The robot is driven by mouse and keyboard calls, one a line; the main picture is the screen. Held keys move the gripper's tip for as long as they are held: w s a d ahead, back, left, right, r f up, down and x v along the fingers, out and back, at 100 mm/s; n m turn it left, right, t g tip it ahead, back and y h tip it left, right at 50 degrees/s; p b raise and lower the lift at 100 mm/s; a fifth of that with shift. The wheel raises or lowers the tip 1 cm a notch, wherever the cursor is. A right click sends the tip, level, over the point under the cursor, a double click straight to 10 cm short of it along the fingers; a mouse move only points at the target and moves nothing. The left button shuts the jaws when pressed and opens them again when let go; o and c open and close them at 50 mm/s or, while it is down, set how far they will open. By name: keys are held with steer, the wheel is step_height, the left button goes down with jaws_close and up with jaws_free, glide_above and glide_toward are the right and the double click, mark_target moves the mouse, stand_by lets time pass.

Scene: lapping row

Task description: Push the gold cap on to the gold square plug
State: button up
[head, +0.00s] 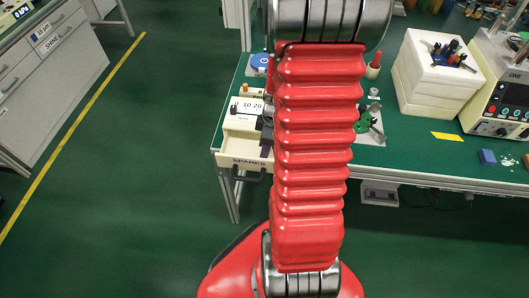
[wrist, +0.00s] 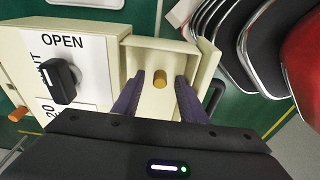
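In the wrist view a small gold-orange piece (wrist: 160,79) stands in the pale open drawer (wrist: 155,107). My gripper (wrist: 160,76) is open, with one dark purple finger on each side of this piece and a gap to both. I cannot tell for sure which of these is the cap and which the square plug. In the head view my red arm hides most of my gripper and the pieces; the drawer (head: 245,151), marked SPARES, pulls out at the bench's front.
A cream box (wrist: 22,50) with a black knob (wrist: 62,80) and an OPEN label stands left of the drawer.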

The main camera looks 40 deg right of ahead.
jaws_close()
stand_by(0.5)
step_height(320, 180, up, 10)
stand_by(0.9)
stand_by(0.4)
